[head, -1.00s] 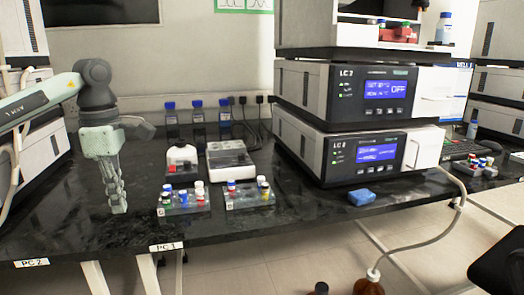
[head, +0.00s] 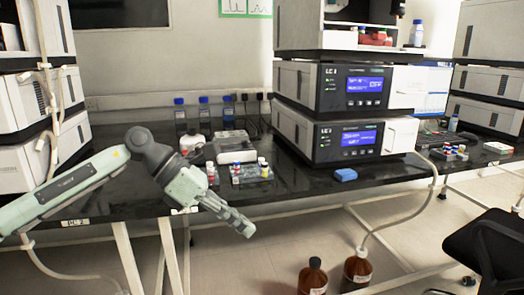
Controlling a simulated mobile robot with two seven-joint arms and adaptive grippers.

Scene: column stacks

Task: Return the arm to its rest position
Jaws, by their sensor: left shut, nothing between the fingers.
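My left arm comes in from the left side of the head view. Its gripper (head: 238,222) is shut and empty. It points down and to the right, and in the picture it overlaps the front edge of the black bench (head: 130,190). My right gripper is not in view.
A rack with capped vials (head: 250,174) stands behind the gripper. Stacked LC instruments (head: 318,140) stand mid-bench. Brown bottles (head: 312,278) and a black chair (head: 486,250) are below.

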